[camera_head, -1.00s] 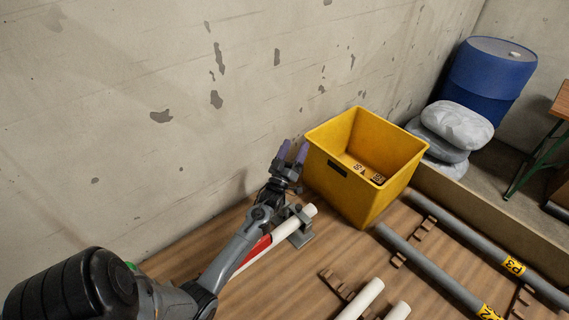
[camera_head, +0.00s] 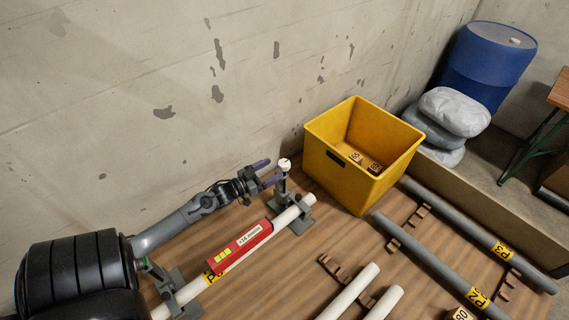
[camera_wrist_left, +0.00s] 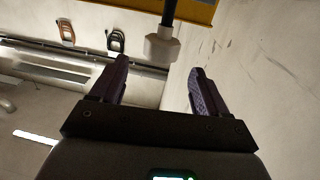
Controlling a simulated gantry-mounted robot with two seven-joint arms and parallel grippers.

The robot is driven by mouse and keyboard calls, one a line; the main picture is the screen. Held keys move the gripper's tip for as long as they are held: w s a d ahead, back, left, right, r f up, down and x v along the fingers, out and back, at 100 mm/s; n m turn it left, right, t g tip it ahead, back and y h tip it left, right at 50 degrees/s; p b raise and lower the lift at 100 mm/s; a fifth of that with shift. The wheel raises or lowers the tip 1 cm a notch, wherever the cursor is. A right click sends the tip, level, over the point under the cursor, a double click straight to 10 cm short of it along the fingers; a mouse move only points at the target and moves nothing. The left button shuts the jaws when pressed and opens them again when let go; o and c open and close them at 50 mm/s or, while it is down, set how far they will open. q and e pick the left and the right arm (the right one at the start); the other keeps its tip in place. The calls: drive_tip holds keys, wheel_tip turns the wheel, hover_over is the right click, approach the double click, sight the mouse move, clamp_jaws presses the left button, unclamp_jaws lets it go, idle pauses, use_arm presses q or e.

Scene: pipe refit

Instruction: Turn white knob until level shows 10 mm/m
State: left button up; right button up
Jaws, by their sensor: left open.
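The white knob (camera_head: 284,164) sits on top of a dark post at the far end of a white pipe (camera_head: 282,218). My left gripper (camera_head: 271,171) is open just left of the knob, its purple fingers pointing at it. In the left wrist view the knob (camera_wrist_left: 161,47) lies just beyond the open fingertips (camera_wrist_left: 160,66), roughly midway between them, with nothing held. The red level (camera_head: 240,246) rests along the pipe; its small display is too small to read surely. My right gripper is out of view.
Grey clamps (camera_head: 301,212) hold the pipe. A yellow bin (camera_head: 343,181) with small numbered blocks stands right of the knob. The concrete wall (camera_head: 120,120) is behind. Grey pipes (camera_head: 432,262) and loose white pipes (camera_head: 350,292) lie on the right.

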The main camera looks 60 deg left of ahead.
sight(279, 166)
use_arm(q)
drive_tip(key=w, duration=0.3)
drive_tip(key=w+b, duration=0.1)
drive_tip(key=w, duration=0.2)
drive_tip(key=shift+w+a, duration=0.2)
drive_tip(key=shift+w, duration=0.1)
drive_tip(key=c, duration=0.9)
drive_tip(key=shift+c, duration=0.2)
